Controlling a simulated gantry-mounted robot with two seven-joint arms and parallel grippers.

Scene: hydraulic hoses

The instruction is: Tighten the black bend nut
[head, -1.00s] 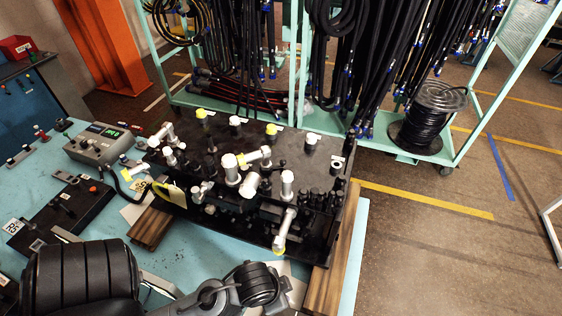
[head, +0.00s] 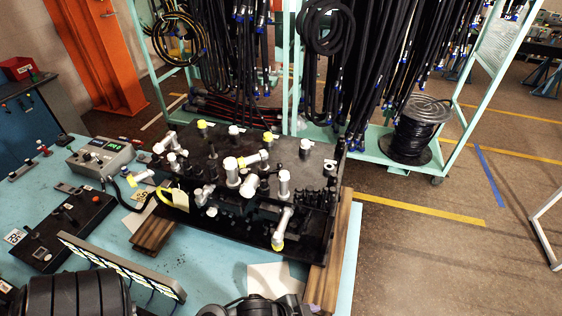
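The black manifold block (head: 225,151) stands on the workbench in the head view, with several silver and white fittings on it. One silver bend fitting (head: 283,226) with a yellow end hangs at its front right. Another bend (head: 251,160) with a yellow end lies on its top. A third (head: 142,177) sticks out at the left. Dark fittings stand along the front of the block, too small and dark for me to tell which is the black bend nut. Dark parts of my arms show at the bottom edge. Neither gripper's fingers are in view.
A grey box with a green display (head: 101,157) and a black control panel (head: 62,226) lie on the left of the blue bench. A long rack with pale yellow panels (head: 118,268) stands in front. A hose rack with a cable spool (head: 411,133) stands behind.

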